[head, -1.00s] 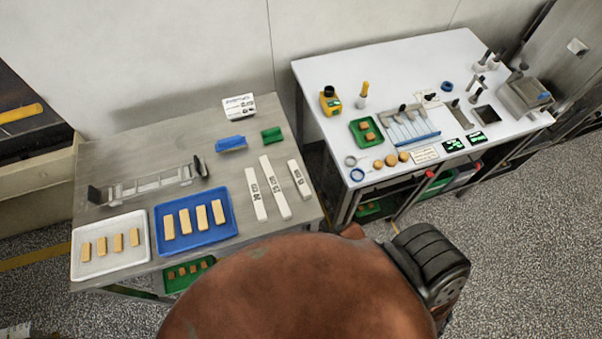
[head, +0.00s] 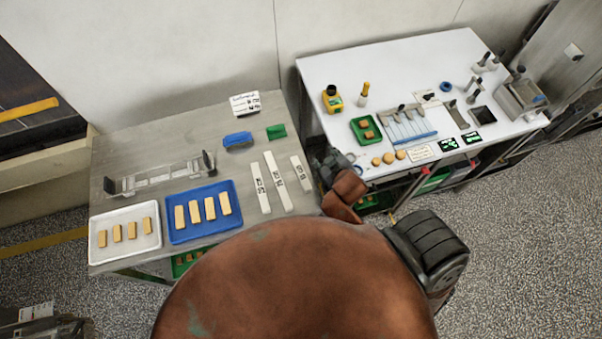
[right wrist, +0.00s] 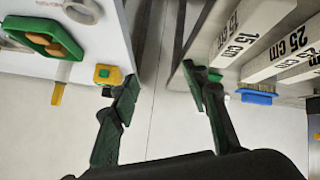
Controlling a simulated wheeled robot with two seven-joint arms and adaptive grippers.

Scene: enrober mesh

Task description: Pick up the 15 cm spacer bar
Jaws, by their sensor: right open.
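The 15 cm spacer bar (head: 301,173) is the shortest and rightmost of three white bars lying flat on the grey table in the head view. In the right wrist view its black "15 cm" label shows on the bar (right wrist: 243,34) at upper right. My right gripper (head: 328,163) is beside the table's right edge, just right of the bar and apart from it. In the right wrist view the gripper (right wrist: 165,92) is open, with nothing between its fingers; the bar lies beyond the right finger. My left gripper is not in view.
Two longer white bars (head: 260,188) (head: 278,182) lie left of it. A blue tray (head: 235,231) and white tray (head: 93,261) hold tan pieces. A white table (head: 400,65) stands right, across a narrow gap.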

